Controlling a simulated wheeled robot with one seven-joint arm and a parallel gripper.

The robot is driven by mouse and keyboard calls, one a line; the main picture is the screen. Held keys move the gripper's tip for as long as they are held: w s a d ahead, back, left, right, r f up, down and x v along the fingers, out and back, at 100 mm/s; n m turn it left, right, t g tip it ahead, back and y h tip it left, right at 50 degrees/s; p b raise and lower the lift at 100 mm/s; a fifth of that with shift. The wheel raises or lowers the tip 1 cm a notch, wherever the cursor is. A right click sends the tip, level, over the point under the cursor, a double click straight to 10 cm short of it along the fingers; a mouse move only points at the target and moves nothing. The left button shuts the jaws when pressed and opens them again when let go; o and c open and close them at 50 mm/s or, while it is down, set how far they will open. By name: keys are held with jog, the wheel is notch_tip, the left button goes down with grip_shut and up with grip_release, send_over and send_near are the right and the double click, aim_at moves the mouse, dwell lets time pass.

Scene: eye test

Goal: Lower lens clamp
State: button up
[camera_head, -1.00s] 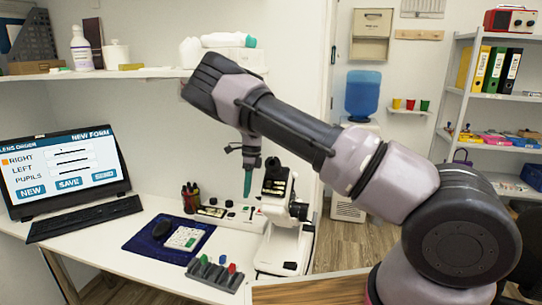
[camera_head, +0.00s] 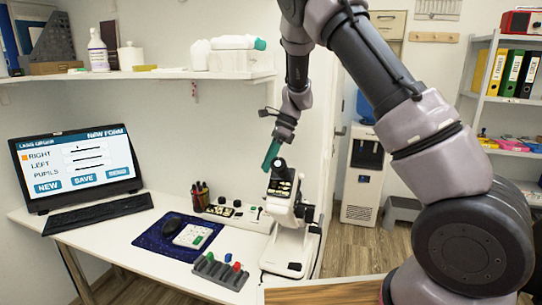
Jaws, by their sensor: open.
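The white lens-measuring instrument (camera_head: 290,243) with a black eyepiece stands upright on the right end of the desk. Its upper part (camera_head: 281,188) has dark fittings with small pale marks. The lens clamp is too small to tell apart from these fittings. My gripper (camera_head: 270,157) points down with green fingers just above and slightly left of the black eyepiece. It is open, with nothing seen between the fingers. The fingers overlap in this view, and I cannot tell whether they touch the instrument.
A grey rack (camera_head: 220,272) with coloured pegs stands at the desk's front. Left of the instrument are a control panel (camera_head: 236,213), a pen holder (camera_head: 200,196) and a blue mat (camera_head: 152,240). The monitor (camera_head: 78,168) and keyboard (camera_head: 98,215) are further left. A shelf (camera_head: 140,76) hangs above.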

jog(key=shift+s+d+r+n, duration=0.15)
jog(key=shift+d+r, duration=0.2)
jog(key=shift+r, duration=0.35)
jog(key=shift+s+d+r+n, duration=0.15)
jog(key=shift+d+r, duration=0.15)
jog(key=shift+r, duration=0.4)
